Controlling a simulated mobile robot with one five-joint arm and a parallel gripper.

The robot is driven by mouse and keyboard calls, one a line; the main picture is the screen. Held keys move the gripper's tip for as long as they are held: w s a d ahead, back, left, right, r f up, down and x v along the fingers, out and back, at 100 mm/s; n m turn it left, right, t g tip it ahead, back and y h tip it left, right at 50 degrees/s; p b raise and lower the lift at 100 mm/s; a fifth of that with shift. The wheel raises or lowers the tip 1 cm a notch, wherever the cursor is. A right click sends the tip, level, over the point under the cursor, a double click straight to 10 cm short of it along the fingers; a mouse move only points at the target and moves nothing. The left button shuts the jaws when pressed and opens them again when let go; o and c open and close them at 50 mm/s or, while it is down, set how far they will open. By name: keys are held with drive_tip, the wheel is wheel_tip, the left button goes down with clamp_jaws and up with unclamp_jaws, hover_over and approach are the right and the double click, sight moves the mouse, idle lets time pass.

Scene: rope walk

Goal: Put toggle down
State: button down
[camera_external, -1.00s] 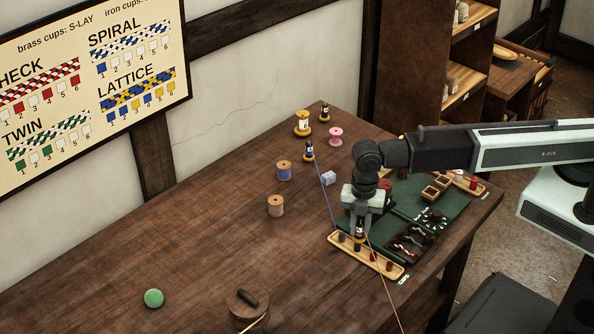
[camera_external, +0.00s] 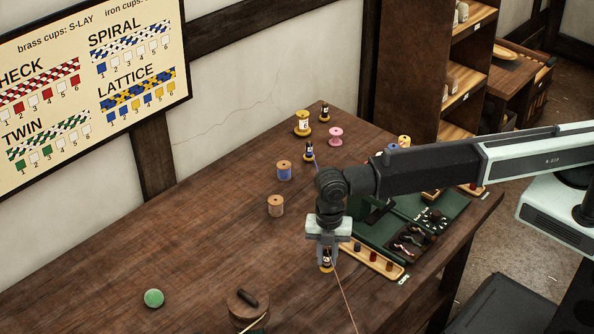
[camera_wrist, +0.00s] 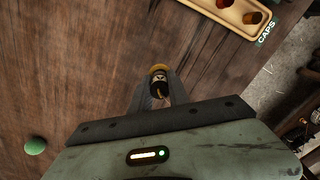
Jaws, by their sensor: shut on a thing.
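My gripper (camera_external: 327,252) is shut on the toggle (camera_external: 327,264), a small dark bobbin with a pale band and a yellow base. It hangs upright over the table, left of the caps tray. Whether its base touches the wood I cannot tell. In the wrist view the toggle (camera_wrist: 158,78) sits between the fingertips (camera_wrist: 156,92). A thin pinkish thread (camera_external: 345,300) runs from near it toward the front edge. Two similar toggles stand at the back, one blue and dark (camera_external: 309,151) and one dark (camera_external: 324,112).
The caps tray (camera_external: 388,271) and green mat (camera_external: 375,233) lie right of my gripper. Spools stand behind: blue (camera_external: 284,171), tan (camera_external: 275,206), pink (camera_external: 336,136), yellow (camera_external: 303,123). Bare table (camera_external: 190,240) stretches between.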

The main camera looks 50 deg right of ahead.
drive_tip(key=shift+w+a, duration=0.4)
drive_tip(key=shift+a, duration=0.15)
drive_tip(key=f+b, duration=0.4)
drive_tip(key=shift+w+a+f, duration=0.1)
drive_tip(key=shift+w+a, duration=0.1)
drive_tip(key=c, duration=1.3)
unclamp_jaws()
drive_tip(key=shift+o, duration=0.2)
drive_tip(key=shift+r, duration=0.2)
wheel_tip(320, 180, up, 12)
drive_tip(key=p, duration=1.2)
drive_tip(key=shift+r, duration=0.15)
